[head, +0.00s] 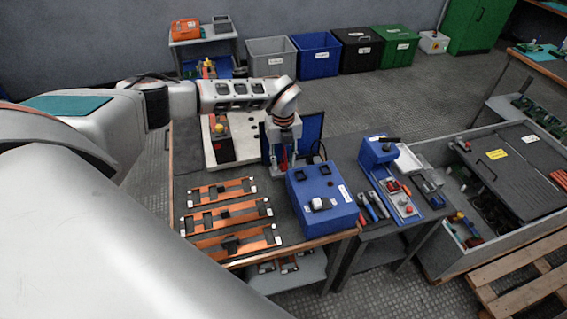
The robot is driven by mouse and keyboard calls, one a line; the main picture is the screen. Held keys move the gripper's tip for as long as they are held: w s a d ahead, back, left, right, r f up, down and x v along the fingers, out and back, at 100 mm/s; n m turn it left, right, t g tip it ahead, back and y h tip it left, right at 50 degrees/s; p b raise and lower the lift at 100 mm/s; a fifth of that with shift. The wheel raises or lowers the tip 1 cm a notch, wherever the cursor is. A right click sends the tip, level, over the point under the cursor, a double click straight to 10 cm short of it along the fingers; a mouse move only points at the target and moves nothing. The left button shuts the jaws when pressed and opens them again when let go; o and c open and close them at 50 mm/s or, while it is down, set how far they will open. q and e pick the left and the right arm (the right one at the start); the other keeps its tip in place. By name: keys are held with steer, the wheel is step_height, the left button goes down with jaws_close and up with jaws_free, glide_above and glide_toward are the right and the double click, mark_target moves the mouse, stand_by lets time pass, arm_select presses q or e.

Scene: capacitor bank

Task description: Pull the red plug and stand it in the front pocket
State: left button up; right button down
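My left arm reaches in from the left, and my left gripper (284,163) points down over the back right of the near bench. A small red part, which looks like the red plug (284,159), shows at its fingertips. The fingers hide most of it, and I cannot tell whether they are closed on it or only around it. A dark blue upright panel (312,130) stands close behind the gripper. I cannot make out the front pocket clearly. My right gripper is not in view.
A blue box (335,219) with a white-and-black fitting stands at the bench's front right corner. Several orange frames (232,213) lie at left. A white plate (216,158) carries a yellow-and-red part. A side table (368,230) holds tools. Bins (315,62) line the wall.

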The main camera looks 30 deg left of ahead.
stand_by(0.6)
arm_select(q)
jaws_close()
steer(key=shift+r+p, duration=0.2)
steer(key=shift+p, duration=0.2)
steer(key=shift+r+p, duration=0.9)
steer(key=shift+r, duration=1.9)
